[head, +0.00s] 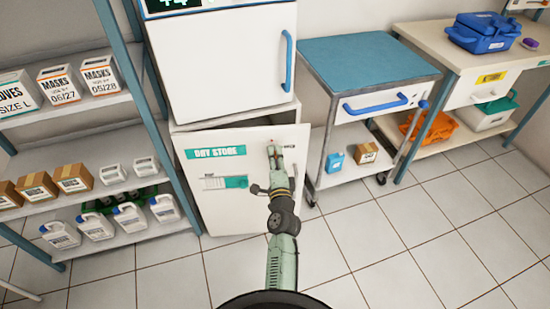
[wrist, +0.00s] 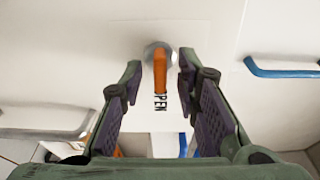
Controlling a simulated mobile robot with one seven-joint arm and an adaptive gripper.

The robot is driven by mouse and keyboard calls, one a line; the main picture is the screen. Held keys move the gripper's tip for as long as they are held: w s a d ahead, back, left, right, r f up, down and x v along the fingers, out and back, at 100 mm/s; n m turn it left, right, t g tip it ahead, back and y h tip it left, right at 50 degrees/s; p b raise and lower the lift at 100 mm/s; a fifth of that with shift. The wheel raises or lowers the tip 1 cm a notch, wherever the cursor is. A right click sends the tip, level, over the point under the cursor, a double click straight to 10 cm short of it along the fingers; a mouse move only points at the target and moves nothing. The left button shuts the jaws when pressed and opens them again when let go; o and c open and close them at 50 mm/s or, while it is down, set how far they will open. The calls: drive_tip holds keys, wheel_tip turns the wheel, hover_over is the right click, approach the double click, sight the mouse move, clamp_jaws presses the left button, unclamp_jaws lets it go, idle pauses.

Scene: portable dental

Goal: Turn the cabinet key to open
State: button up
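The white cabinet (head: 240,205) with the green "DRY STORE" label stands under a white fridge-like unit in the head view. Its door (head: 225,165) is ajar, with a dark wedge-shaped gap along the top, wider to the right. My gripper (head: 273,150) is at the door's upper right and hides the key there. In the wrist view, the orange key (wrist: 160,72) sits in a round grey lock (wrist: 155,50) and lines up with the printed word "OPEN". My gripper (wrist: 160,80) is open, one finger on each side of the key, with visible gaps.
The upper unit's blue handle (head: 288,62) is above my gripper. A blue-topped cart (head: 370,60) stands to the right, a shelf rack (head: 105,155) with boxes and bottles to the left. The tiled floor (head: 400,240) at front right is clear.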

drive_tip(key=shift+s, duration=0.15)
drive_tip(key=s, duration=0.7)
drive_tip(key=shift+d, duration=0.35)
drive_tip(key=shift+s, duration=0.1)
